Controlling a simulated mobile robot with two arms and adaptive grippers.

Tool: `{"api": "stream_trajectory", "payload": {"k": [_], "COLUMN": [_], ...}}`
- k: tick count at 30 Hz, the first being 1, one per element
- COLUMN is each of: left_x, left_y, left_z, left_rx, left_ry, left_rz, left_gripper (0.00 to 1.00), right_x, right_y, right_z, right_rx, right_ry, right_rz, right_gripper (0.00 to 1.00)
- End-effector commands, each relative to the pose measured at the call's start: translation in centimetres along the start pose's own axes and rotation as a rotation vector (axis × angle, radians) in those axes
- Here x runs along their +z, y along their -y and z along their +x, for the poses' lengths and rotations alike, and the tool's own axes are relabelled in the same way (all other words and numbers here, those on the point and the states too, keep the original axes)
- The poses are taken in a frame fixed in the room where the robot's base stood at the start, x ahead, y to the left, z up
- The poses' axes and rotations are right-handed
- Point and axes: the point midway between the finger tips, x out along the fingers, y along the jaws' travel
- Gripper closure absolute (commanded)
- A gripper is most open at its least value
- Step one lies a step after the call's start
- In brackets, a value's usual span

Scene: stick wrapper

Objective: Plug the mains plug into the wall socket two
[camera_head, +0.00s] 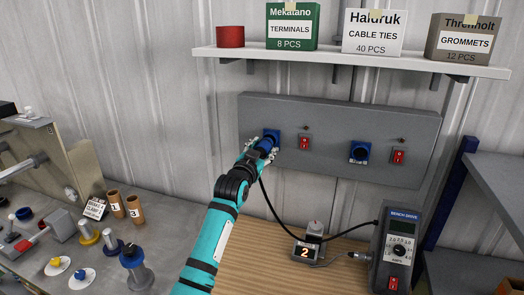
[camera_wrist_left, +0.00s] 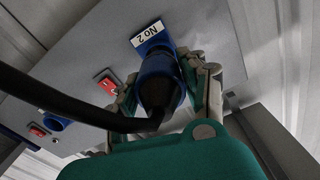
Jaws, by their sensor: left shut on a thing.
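My left gripper (camera_head: 262,150) is shut on the blue mains plug (camera_head: 266,144) at the left socket of the grey wall panel. In the left wrist view the plug (camera_wrist_left: 157,82) sits between the fingers, its black cable leaving toward the left. The plug's front meets the blue wall socket two (camera_wrist_left: 153,38), whose "No 2" label (camera_wrist_left: 150,30) appears inverted. The plug looks in line with the socket; how deep it sits is hidden. The right gripper is not in view.
Right of it on the panel (camera_head: 325,118) are a red switch (camera_head: 305,143), another blue socket (camera_head: 359,152) and a second switch (camera_head: 398,157). A shelf (camera_head: 350,60) with boxes hangs above. The bench drive (camera_head: 400,250) and a block marked 2 (camera_head: 305,250) stand below.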

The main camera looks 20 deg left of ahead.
Motion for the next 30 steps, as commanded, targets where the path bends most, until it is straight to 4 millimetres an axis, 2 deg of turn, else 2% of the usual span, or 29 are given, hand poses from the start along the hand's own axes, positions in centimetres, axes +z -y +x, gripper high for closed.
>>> {"api": "stream_trajectory", "payload": {"k": [21,30], "left_x": [-0.09,-0.09], "left_y": [0.02,0.01], "left_z": [0.02,0.70], "left_rx": [-0.001,0.000], "left_ry": [-0.002,-0.003], "left_rz": [0.001,0.001], "left_gripper": [0.96,0.96], "right_x": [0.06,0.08], "right_y": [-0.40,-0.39], "right_z": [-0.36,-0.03], "right_rx": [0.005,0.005], "right_ry": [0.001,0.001], "right_rz": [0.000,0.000], "right_gripper": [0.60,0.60]}}
